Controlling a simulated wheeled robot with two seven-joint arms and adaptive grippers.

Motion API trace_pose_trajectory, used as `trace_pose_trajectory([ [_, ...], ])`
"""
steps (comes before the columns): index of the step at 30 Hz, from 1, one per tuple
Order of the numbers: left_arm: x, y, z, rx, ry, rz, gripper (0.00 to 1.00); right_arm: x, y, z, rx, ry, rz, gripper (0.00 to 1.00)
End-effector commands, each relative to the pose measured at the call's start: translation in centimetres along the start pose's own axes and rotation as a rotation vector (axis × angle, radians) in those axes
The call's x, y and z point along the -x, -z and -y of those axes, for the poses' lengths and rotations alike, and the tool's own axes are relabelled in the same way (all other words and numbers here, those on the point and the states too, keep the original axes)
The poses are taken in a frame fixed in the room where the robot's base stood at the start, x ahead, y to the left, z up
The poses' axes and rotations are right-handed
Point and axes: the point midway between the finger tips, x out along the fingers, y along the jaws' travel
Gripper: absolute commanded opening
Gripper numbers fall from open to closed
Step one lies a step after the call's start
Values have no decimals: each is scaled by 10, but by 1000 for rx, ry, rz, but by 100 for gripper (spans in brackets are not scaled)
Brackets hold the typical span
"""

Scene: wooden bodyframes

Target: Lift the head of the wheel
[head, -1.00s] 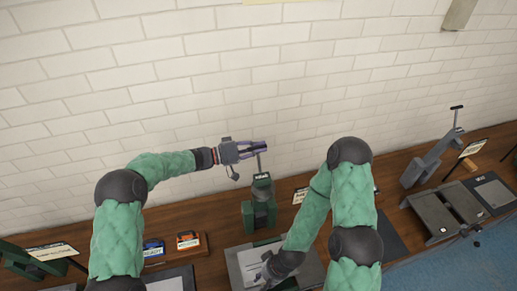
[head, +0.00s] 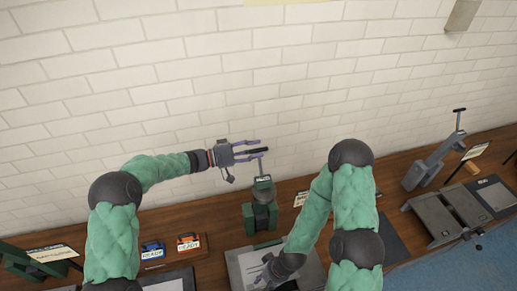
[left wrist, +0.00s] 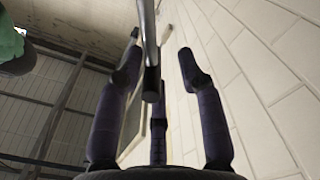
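A green bench device (head: 260,212) with a small label on top stands at the back of the bench. A thin lever rises from it and ends in a black crossbar grip (head: 257,151). My left gripper (head: 250,151) is open, its purple fingers on either side of the grip. The left wrist view shows the fingers spread, with the metal lever and black grip (left wrist: 152,85) between them; I cannot tell if they touch. My right gripper (head: 266,277) is low over a grey plate (head: 308,270) with a white sheet; its fingers are too small to read.
A grey device (head: 430,160) with a similar upright lever stands at the right beside a grey flat unit (head: 447,215). Blue (head: 152,249) and orange (head: 188,242) small items with READY labels sit at the left. A brick wall (head: 200,90) runs close behind.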

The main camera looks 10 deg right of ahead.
Motion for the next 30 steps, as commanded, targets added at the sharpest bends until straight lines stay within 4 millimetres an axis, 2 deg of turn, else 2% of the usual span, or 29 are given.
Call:
trace_pose_trajectory([
  [9, 64, 1, 0, -1, 2, -5, 38, 0, 0, 0, 0, 0, 0, 38],
  [15, 91, 1, 0, -1, 1, -3, 38, 0, 0, 0, 0, 0, 0, 38],
  [21, 101, 0, -1, -2, 0, -1, 38, 0, 0, 0, 0, 0, 0, 38],
  [30, 101, 0, -1, -2, 0, -1, 38, 0, 0, 0, 0, 0, 0, 38],
])
